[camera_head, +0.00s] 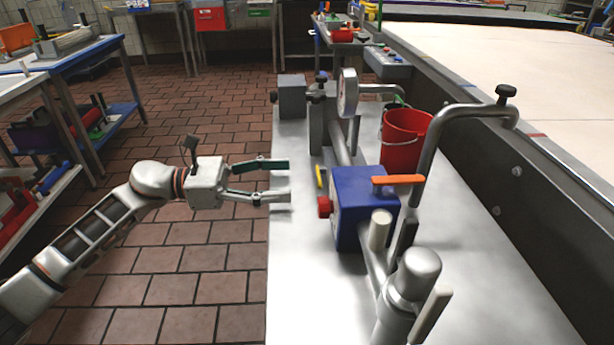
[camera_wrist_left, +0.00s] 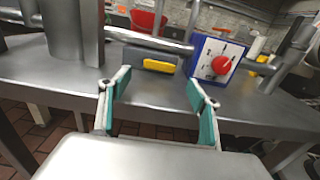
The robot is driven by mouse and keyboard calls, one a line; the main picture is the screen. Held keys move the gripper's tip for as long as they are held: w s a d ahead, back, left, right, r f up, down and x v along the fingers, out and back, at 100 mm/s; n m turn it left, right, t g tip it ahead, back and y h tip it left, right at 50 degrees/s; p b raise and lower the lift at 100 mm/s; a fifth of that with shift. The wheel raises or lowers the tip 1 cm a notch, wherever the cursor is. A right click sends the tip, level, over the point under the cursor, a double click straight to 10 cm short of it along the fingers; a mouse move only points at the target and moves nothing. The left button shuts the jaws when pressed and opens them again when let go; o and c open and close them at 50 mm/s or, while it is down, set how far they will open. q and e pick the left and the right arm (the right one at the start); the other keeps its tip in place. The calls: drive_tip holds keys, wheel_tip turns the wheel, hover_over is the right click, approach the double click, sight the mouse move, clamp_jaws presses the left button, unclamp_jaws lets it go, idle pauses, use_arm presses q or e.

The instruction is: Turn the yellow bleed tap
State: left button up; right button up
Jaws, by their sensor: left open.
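The yellow bleed tap (camera_head: 320,177) shows as a small yellow handle at the left side of the pipework, left of the blue box. In the left wrist view the yellow tap (camera_wrist_left: 159,66) lies level, ahead of the gap between the fingers. My left gripper (camera_head: 288,179) is open and empty, above the left edge of the metal bench, pointing right toward the tap and apart from it. Its teal-padded fingers (camera_wrist_left: 158,88) also show in the left wrist view. My right gripper is in neither view.
A blue box (camera_head: 352,215) with a red knob (camera_head: 325,207) and an orange lever (camera_head: 398,179) stands close right of the tap. A red bucket (camera_head: 403,140) and a gauge (camera_head: 347,92) stand behind. The bench's left front (camera_head: 298,290) is clear.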

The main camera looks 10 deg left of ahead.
sight(306, 188)
use_arm(q)
drive_tip(key=d, duration=0.3)
drive_tip(key=w+d, duration=0.1)
drive_tip(key=d, duration=0.1)
drive_tip(key=shift+w+d, duration=0.1)
drive_tip(key=shift+d, duration=0.3)
drive_tip(key=shift+c, duration=0.3)
drive_tip(key=shift+r, duration=0.1)
drive_tip(key=c, duration=1)
